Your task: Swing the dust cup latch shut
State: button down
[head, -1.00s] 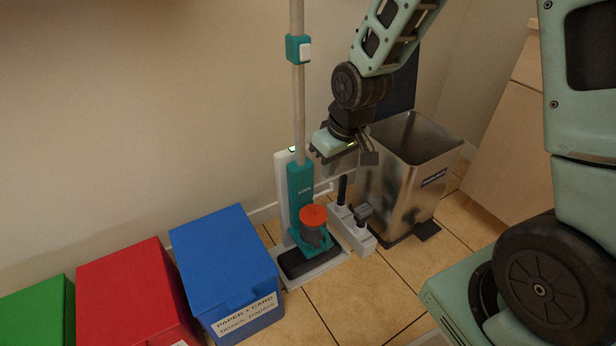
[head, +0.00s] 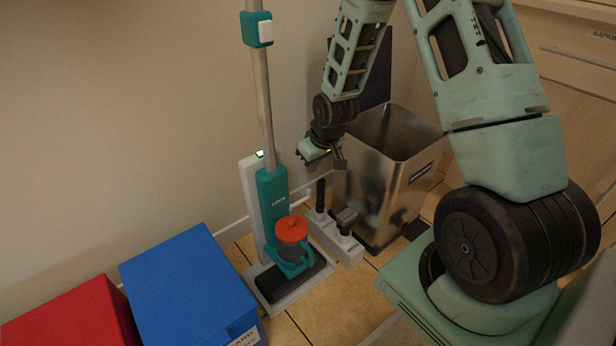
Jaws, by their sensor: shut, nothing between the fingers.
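The dust cup (head: 291,248) has an orange-red lid and a grey body with a teal handle at its right. It sits low on the front of a teal upright vacuum (head: 272,200), which stands on a pale dock. The latch is too small to make out. My gripper (head: 340,162) is shut and empty. It hangs in the air to the upper right of the dust cup, apart from it, in front of the metal bin in this view.
A metal bin (head: 376,190) stands open right of the vacuum. Dark attachments sit on a pale holder (head: 337,243) between them. A blue box (head: 187,285) and a red box (head: 70,318) stand at left. Some tiled floor is free in front of the dock.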

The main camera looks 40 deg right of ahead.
aim_at(310, 190)
jog(key=b+x, duration=0.4)
jog(key=x, duration=0.5)
jog(key=shift+f+b, duration=0.2)
jog(key=shift+b, duration=0.1)
jog(key=shift+s+d+m+p, duration=0.1)
jog(key=shift+s+m+p, duration=0.2)
jog(key=shift+m+p, duration=0.25)
jog(key=shift+s+r+m+h+p, duration=0.25)
jog(key=shift+s+m+h+p, duration=0.45)
jog(key=shift+m+p, duration=0.5)
jog(key=s+a+m+g+h+p, duration=0.2)
jog(key=s+m+p, duration=0.3)
jog(key=m+p, duration=0.6)
jog(key=shift+s+a+f+g, duration=0.3)
jog(key=shift+s+a, duration=0.1)
jog(key=shift+a, duration=0.5)
jog(key=shift+m, duration=0.25)
